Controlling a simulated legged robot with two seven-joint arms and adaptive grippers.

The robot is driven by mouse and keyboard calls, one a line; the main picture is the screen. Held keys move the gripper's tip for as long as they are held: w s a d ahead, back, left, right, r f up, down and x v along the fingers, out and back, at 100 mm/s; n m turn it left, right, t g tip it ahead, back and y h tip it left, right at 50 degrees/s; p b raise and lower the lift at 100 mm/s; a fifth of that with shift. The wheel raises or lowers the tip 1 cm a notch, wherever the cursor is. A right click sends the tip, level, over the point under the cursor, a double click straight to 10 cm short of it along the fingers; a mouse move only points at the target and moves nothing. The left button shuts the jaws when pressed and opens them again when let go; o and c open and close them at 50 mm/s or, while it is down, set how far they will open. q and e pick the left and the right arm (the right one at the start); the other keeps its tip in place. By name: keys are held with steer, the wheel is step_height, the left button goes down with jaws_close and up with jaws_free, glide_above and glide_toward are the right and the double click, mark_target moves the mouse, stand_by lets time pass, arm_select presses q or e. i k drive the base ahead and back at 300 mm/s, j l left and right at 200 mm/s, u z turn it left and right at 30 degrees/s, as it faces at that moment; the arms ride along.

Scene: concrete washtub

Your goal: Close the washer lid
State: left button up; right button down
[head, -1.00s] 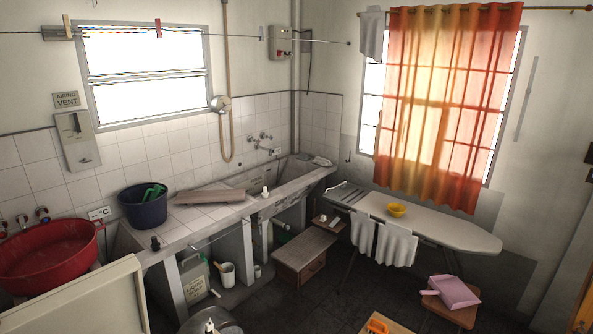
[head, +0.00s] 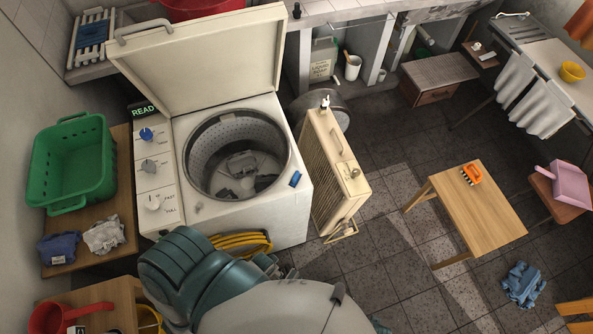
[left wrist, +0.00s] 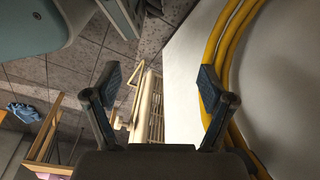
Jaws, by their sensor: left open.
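The washer (head: 285,215) stands in the head view with its round drum (head: 238,155) uncovered. Its cream lid (head: 205,60) is raised, standing up and leaning back at the rear edge, with a handle on its top left. Several dark and grey items lie in the drum. My left gripper (left wrist: 160,86) shows only in the left wrist view; it is open and empty. Beside it in that view are the washer's white side (left wrist: 185,75) and a coiled yellow hose (left wrist: 222,75). My right gripper is in neither view.
A cream panel-like unit (head: 335,175) stands on the floor close to the washer's right. A green basket (head: 72,160) sits on a wooden table at left. A wooden stool (head: 470,215) stands at right. Floor between stool and panel is open.

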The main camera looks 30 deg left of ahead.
mark_target(178, 65)
steer(key=u, duration=1.65)
